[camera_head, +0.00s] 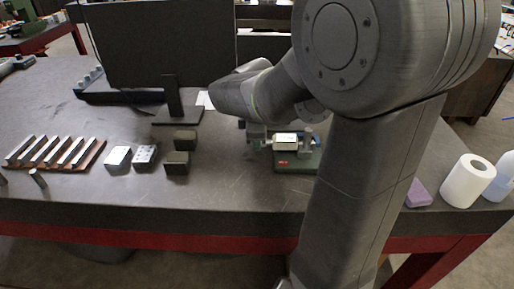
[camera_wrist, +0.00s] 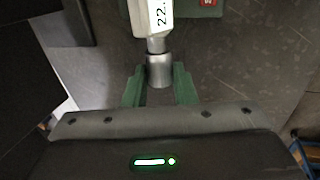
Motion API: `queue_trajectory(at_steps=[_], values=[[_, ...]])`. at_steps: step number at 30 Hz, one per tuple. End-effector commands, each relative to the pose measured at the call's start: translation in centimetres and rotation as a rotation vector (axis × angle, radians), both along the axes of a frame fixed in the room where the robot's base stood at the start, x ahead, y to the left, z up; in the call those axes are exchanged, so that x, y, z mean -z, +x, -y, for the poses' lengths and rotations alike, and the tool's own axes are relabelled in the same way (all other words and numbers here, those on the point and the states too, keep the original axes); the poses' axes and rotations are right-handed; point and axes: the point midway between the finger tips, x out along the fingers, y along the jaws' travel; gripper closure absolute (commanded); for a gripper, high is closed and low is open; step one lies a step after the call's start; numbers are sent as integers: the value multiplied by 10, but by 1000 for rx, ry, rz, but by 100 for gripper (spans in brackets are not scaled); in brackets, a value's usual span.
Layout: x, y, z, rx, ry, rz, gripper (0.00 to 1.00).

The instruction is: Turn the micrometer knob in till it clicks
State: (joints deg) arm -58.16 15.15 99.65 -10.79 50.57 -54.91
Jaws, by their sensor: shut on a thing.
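The micrometer (camera_head: 287,141) sits on a green base (camera_head: 297,165) on the bench, with a white display body. In the wrist view its white display (camera_wrist: 152,18) shows digits beginning "22." and its silver knob (camera_wrist: 160,70) points toward me. My gripper (camera_wrist: 160,85) has its two green fingers on either side of the knob and is shut on it. In the head view my gripper (camera_head: 256,139) is at the left end of the micrometer. The full reading and the measuring faces cannot be made out.
A dark monitor (camera_head: 160,45) stands behind to the left. Metal blocks (camera_head: 145,155) and dark blocks (camera_head: 178,162) lie left of the micrometer, with a rack of bars (camera_head: 60,152) farther left. A paper roll (camera_head: 467,181) and purple block (camera_head: 418,193) are at right. The front middle bench is clear.

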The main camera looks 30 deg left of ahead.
Motion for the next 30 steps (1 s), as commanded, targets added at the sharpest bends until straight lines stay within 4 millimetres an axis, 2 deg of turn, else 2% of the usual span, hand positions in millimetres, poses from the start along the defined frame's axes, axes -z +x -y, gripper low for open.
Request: queue_trajectory(at_steps=[1, 30], values=[[8, -2, 0, -4, 19, 30, 99], [15, -9, 4, -2, 278, 500, 99]])
